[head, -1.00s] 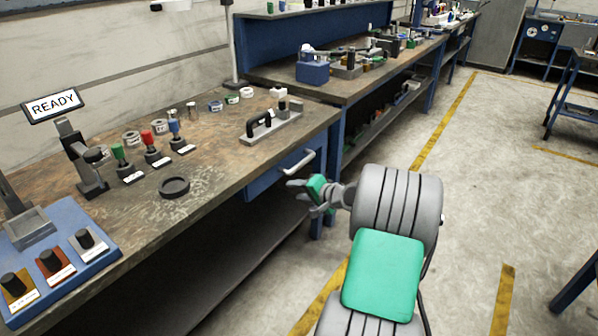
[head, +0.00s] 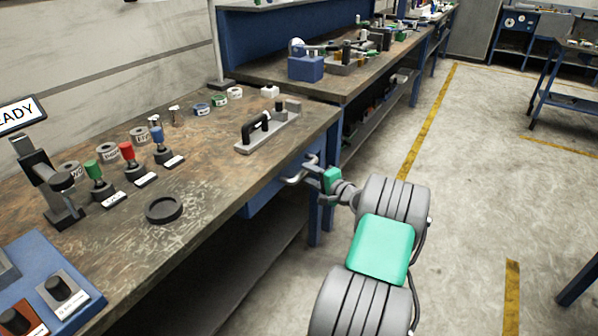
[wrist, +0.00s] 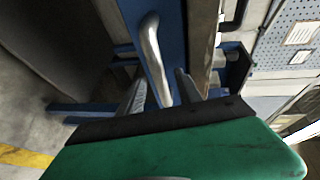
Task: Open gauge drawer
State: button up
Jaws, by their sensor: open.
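The gauge drawer (head: 262,195) is a blue drawer front under the wooden bench top. Its metal bar handle (head: 301,172) sticks out from the front. In the wrist view the handle (wrist: 154,55) runs down toward the space between my fingers. My gripper (head: 311,178) is open at the handle, with its fingers close around or beside it; the head view does not show contact. In the wrist view the two fingers of my gripper (wrist: 160,92) stand apart, one on each side of the handle's near end. The drawer looks shut.
The bench top (head: 215,215) overhangs the drawer. On it stand a black-handled fixture (head: 268,128), a black ring (head: 164,209) and several coloured-knob tools. A blue bench leg (head: 315,212) is close to my gripper. Floor to the right is free.

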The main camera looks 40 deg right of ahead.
aim_at(305, 172)
jog(key=w, duration=0.2)
jog(key=w+d+f, duration=0.1)
jog(key=shift+w, duration=0.4)
jog(key=shift+s, duration=0.1)
jog(key=shift+c, duration=0.5)
jog(key=shift+a, duration=0.1)
grip_shut()
